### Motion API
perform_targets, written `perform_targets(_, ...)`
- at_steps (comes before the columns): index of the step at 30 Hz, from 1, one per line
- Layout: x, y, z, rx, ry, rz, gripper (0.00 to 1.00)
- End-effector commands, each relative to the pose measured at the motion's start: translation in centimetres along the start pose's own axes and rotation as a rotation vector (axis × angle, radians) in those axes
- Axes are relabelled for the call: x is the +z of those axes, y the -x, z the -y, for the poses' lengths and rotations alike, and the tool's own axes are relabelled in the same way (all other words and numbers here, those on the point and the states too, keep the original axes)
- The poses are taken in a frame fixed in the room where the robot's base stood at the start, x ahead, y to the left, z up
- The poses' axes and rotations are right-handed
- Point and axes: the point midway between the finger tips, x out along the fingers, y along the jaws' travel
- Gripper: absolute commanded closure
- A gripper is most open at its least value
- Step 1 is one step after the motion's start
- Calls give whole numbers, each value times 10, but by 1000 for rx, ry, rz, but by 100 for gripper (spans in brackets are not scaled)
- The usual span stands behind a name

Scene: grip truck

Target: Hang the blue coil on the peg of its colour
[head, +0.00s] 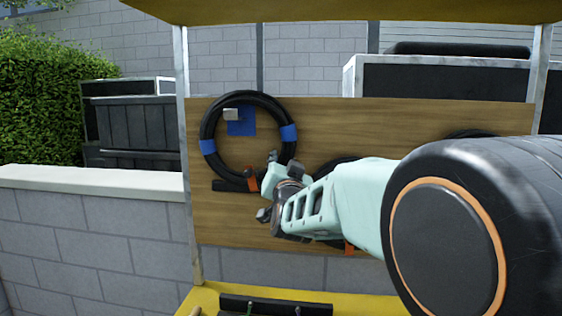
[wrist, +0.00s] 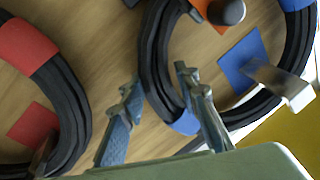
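The blue coil, a black ring with blue bands (head: 209,147), is on the wooden board at the left. In the wrist view the peg (wrist: 280,84) crosses in front of the coil (wrist: 155,55), so the ring is around the peg. My gripper (head: 264,187) is at the ring's lower right. In the wrist view my gripper (wrist: 160,85) has its fingers apart, one on each side of the coil's strand; contact cannot be told.
A red-banded coil (wrist: 28,45) and a red square (wrist: 33,122) lie close by at left in the wrist view. A dark peg (wrist: 228,11) on an orange square is inside the blue coil's ring. My arm hides much of the board (head: 340,118). A metal post (head: 183,80) stands left.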

Motion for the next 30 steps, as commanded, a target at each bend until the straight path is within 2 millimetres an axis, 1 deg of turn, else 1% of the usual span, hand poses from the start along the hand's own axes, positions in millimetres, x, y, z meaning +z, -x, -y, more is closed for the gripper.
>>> perform_targets(1,16,1,-11,17,9,31,67)
perform_targets(5,17,1,-10,15,9,33,52)
perform_targets(6,16,1,-9,15,8,33,52)
perform_targets(23,15,1,-7,13,5,31,52)
perform_targets(24,21,2,-10,16,12,44,52)
perform_targets(25,21,2,-10,16,11,43,52)
perform_targets(28,20,7,-9,16,10,42,52)
perform_targets(30,19,15,-8,15,9,40,52)
